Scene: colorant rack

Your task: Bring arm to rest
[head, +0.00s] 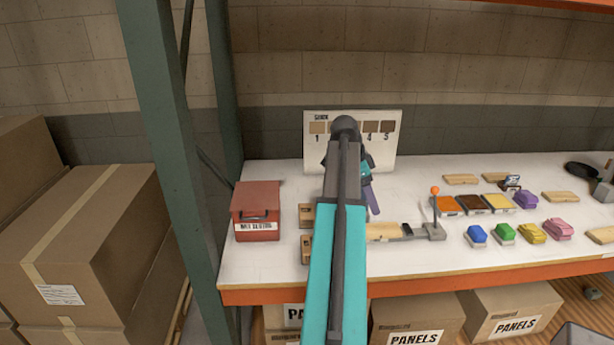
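My arm, teal and grey, reaches from the bottom centre over the white bench top (285,262). Its far end bends down just in front of the guide card (391,155). My gripper (369,196) is mostly hidden behind my own arm links. A narrow purple-grey part shows there, and I cannot tell whether the fingers are open or shut or whether they hold anything.
A red box (256,205) stands at the left beside a green upright (168,150). A lever with an orange knob (435,190) stands right of my arm. Coloured blocks, including a blue one (477,236), and wooden pieces fill the right. Cardboard boxes (80,240) stand left.

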